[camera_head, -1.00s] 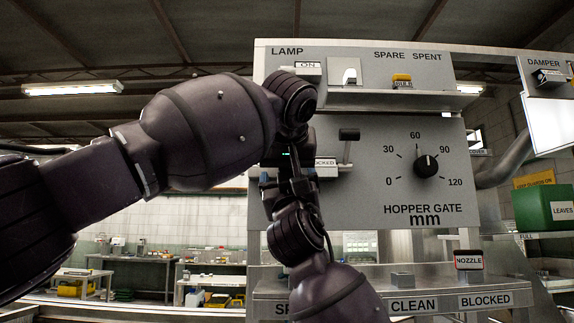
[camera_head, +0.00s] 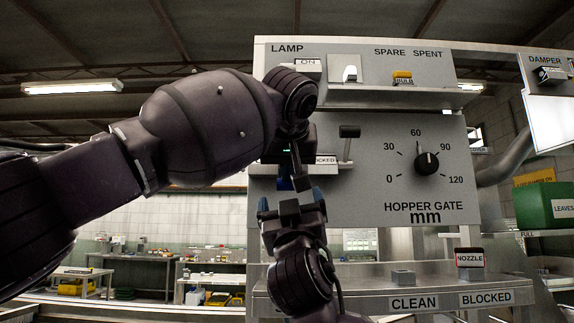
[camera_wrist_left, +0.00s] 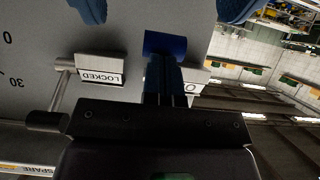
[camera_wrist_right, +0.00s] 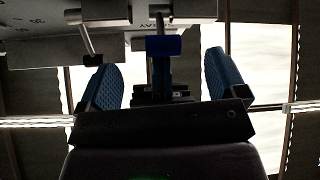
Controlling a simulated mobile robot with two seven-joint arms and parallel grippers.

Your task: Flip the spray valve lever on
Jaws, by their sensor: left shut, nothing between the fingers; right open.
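The spray valve lever shows in the right wrist view as a dark rod with a blue knob (camera_wrist_right: 163,45) below a plate lettered SPRAY. The knob also shows in the left wrist view (camera_wrist_left: 165,43), just beyond my left fingertips; I cannot tell whether they touch. In the head view my left arm and gripper hide most of the lever. My left gripper (camera_head: 297,180) is shut and empty, in front of the panel. My right gripper (camera_head: 290,199) points up from below, open and empty, its blue fingertips apart on either side of the knob's line.
A second lever with a black knob (camera_head: 349,132) stands right of my left gripper, beside a LOCKED plate (camera_head: 326,160). The hopper gate dial (camera_head: 426,165) is further right. A shelf (camera_head: 350,287) with a NOZZLE block (camera_head: 469,258) lies below.

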